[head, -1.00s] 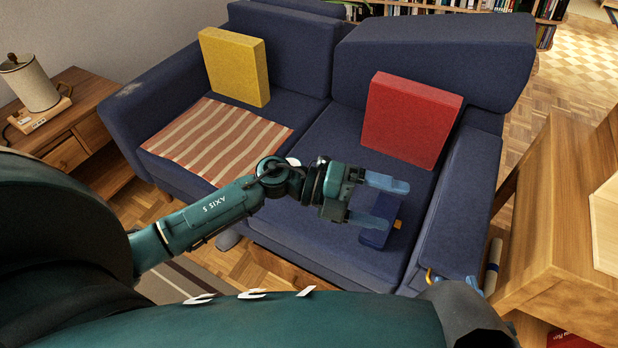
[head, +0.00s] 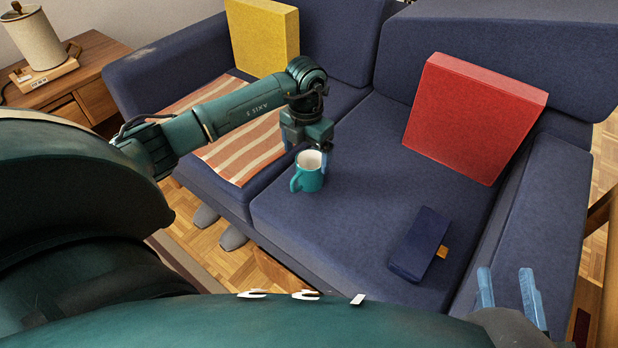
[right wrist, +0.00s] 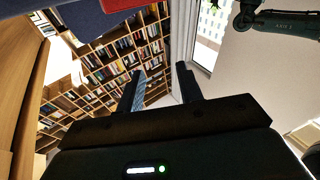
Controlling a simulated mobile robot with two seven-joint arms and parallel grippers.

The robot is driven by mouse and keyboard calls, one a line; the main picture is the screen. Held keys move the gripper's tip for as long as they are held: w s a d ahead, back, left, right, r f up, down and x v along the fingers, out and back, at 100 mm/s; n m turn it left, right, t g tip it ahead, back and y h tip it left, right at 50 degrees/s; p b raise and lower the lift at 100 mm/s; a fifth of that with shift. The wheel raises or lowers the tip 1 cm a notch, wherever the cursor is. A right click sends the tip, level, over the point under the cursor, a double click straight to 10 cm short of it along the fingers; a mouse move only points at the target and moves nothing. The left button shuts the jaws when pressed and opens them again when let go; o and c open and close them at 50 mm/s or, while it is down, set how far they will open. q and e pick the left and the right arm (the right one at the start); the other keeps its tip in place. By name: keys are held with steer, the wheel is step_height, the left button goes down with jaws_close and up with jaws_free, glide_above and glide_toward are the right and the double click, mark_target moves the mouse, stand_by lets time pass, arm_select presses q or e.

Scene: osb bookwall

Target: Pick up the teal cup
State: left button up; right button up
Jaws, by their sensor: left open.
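The teal cup (head: 308,178) stands upright on the navy sofa seat in the head view, white inside, its handle toward the lower left. My left gripper (head: 309,158) points down at the cup from behind and above. Its blue fingers are apart; one shows just beyond the cup's right rim, and the other is partly seen to the left. I cannot tell whether they touch the cup. My right gripper (head: 508,289) is at the lower right of the head view, fingers apart and empty; it also shows in the right wrist view (right wrist: 161,84).
The navy sofa (head: 345,225) holds a yellow cushion (head: 263,38), a red cushion (head: 472,117), a striped cloth (head: 240,148) and a dark blue case (head: 420,243) with an orange tab. A side table (head: 85,75) with a lamp stands left.

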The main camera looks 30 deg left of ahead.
mark_target(308, 172)
arm_select(q)
steer(key=f+b, duration=0.1)
steer(key=f, duration=0.3)
steer(key=f+b, duration=0.1)
steer(key=f, duration=0.1)
steer(key=shift+s+d+f+b, duration=0.15)
steer(key=shift+d+f+b, duration=0.15)
steer(key=shift+d, duration=0.1)
steer(key=shift+r, duration=0.15)
steer(key=c, duration=1.2)
